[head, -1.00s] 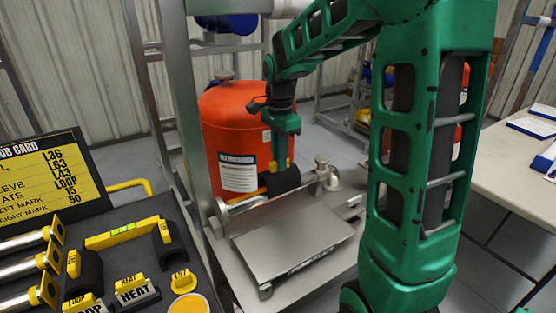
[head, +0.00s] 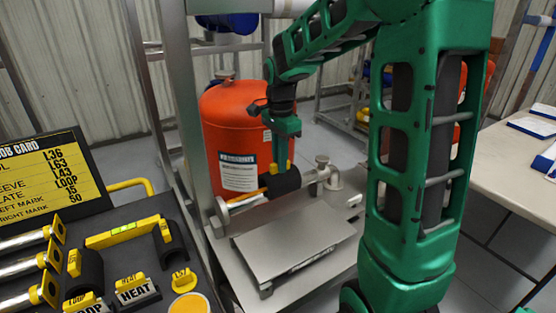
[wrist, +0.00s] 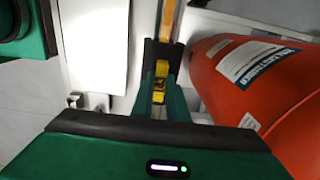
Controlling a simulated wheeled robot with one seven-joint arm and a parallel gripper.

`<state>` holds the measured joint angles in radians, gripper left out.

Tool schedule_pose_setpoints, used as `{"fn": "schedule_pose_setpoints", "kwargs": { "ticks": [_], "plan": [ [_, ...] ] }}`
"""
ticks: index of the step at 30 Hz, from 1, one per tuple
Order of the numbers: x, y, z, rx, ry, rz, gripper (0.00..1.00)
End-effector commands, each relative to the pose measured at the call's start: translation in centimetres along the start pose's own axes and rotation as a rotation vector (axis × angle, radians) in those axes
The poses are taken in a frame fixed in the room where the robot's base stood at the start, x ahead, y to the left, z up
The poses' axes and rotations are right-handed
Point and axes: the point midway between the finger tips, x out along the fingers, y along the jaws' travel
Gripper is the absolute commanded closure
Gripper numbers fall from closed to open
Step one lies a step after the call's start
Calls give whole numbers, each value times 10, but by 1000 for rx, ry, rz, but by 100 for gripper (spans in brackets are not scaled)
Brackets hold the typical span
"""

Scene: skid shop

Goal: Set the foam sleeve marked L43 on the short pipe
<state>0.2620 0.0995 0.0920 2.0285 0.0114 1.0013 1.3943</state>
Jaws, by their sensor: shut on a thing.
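My gripper (head: 283,165) is shut on a black foam sleeve (head: 284,183) above the metal skid at the centre of the head view. In the wrist view the fingers (wrist: 160,90) pinch the sleeve's yellow tag (wrist: 160,72), whose marking I cannot read. The dark sleeve (wrist: 152,53) lies below the fingers there. An orange-brown pipe (wrist: 167,18) runs out beyond the sleeve; it also shows left of the sleeve in the head view (head: 247,196). The sleeve is in line with this pipe and close to or on it; I cannot tell whether it is fully seated.
A red tank (head: 231,130) stands just behind the skid. A steel valve fitting (head: 322,168) is right of the sleeve, and a flat plate (head: 295,240) is in front. The job card (head: 48,175) and other black sleeves (head: 84,272) are at the left.

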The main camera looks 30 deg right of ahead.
Motion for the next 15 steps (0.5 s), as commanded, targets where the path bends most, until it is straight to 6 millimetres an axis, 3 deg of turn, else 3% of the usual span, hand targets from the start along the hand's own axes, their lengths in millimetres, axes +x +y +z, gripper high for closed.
{"fn": "schedule_pose_setpoints", "kwargs": {
  "ticks": [15],
  "plan": [
    [13,0,0,1,0,0,100]
  ]
}}
